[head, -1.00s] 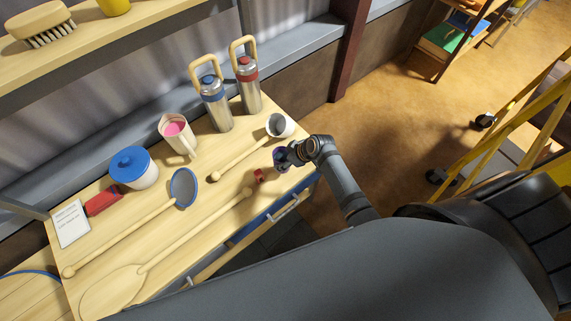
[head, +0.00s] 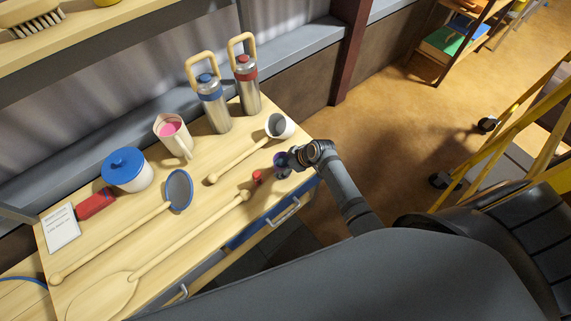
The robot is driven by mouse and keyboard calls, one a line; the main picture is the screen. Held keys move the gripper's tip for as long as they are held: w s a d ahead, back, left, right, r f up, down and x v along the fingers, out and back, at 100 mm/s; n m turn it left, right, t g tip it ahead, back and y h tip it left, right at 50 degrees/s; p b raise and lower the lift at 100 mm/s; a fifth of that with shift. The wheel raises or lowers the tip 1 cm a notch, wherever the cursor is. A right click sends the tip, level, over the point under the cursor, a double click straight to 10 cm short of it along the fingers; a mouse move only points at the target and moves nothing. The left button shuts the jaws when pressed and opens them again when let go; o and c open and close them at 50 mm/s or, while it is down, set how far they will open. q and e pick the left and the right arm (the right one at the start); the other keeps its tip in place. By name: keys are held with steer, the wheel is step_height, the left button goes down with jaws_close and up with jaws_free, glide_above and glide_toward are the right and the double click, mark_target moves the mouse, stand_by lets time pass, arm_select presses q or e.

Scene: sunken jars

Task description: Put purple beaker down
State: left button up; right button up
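My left gripper is not in view.
A small red object (head: 257,177) stands just left of the beaker. A white-and-grey ladle (head: 280,126) lies behind it. Two flasks, blue-banded (head: 214,108) and red-banded (head: 247,85), stand at the back. A long wooden spoon (head: 190,233) lies to the left.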

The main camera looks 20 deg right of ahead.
steer(key=shift+r, duration=0.25)
steer(key=p+v, duration=0.1)
steer(key=v, duration=1)
steer(key=shift+s+d+r, duration=0.2)
steer(key=shift+r, duration=0.1)
steer(key=shift+f, duration=0.1)
steer(key=s+d+f+m+g+h, duration=0.1)
steer(key=s+d+f+m+h, duration=0.25)
steer(key=f, duration=0.75)
steer(key=s+d+f+m, duration=0.2)
steer(key=s+d+f, duration=0.3)
steer(key=f, duration=0.7)
steer(key=s+f+g, duration=0.1)
steer(key=s+f, duration=0.3)
steer(key=s, duration=0.4)
steer(key=s+f+m+g+h, duration=0.1)
steer(key=s+f, duration=0.4)
steer(key=s, duration=0.4)
steer(key=s+a+f+m, duration=0.1)
steer(key=s+f, duration=0.3)
steer(key=s, duration=0.5)
steer(key=shift+f+g, duration=0.4)
